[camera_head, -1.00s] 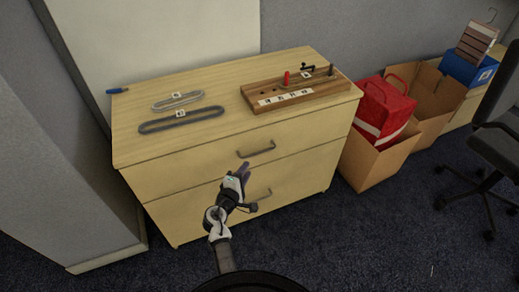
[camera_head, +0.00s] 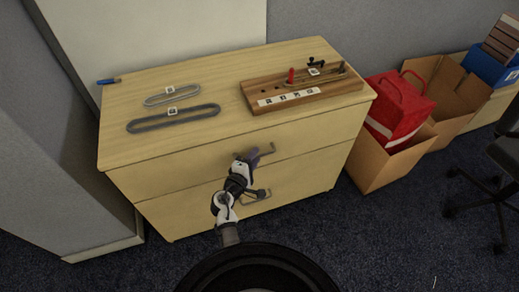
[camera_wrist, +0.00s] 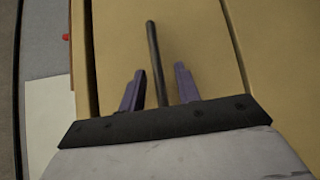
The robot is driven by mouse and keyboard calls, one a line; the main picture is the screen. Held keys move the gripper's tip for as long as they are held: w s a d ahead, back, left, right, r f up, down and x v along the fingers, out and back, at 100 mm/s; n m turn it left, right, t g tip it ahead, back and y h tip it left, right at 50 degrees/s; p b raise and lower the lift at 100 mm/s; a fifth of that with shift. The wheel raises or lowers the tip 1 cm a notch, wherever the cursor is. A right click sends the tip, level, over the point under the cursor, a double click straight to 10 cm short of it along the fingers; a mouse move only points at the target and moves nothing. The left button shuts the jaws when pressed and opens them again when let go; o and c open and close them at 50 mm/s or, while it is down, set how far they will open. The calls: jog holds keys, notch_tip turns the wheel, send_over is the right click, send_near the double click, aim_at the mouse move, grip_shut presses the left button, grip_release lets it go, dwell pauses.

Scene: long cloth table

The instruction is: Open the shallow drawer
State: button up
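The pale wood cabinet has an upper drawer (camera_head: 200,167) and a lower drawer (camera_head: 195,208), both looking closed. The upper drawer's grey bar handle (camera_head: 268,151) is partly hidden behind my gripper (camera_head: 251,157). In the wrist view the dark handle bar (camera_wrist: 155,55) runs between the two purple fingers of my gripper (camera_wrist: 158,88). The fingers are open, with a gap on each side of the bar. The lower handle (camera_head: 258,207) is partly behind my arm.
On the cabinet top lie a wooden peg board (camera_head: 300,92), two grey loops, the larger one (camera_head: 173,118) nearer the front, and a blue-handled tool (camera_head: 108,81). Cardboard boxes (camera_head: 385,165), one with a red bag (camera_head: 400,105), stand at right. An office chair is at far right.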

jog(key=shift+w+d+f, duration=0.1)
jog(key=shift+w+d, duration=0.15)
jog(key=shift+w, duration=0.2)
grip_shut()
jog(key=shift+s, duration=0.1)
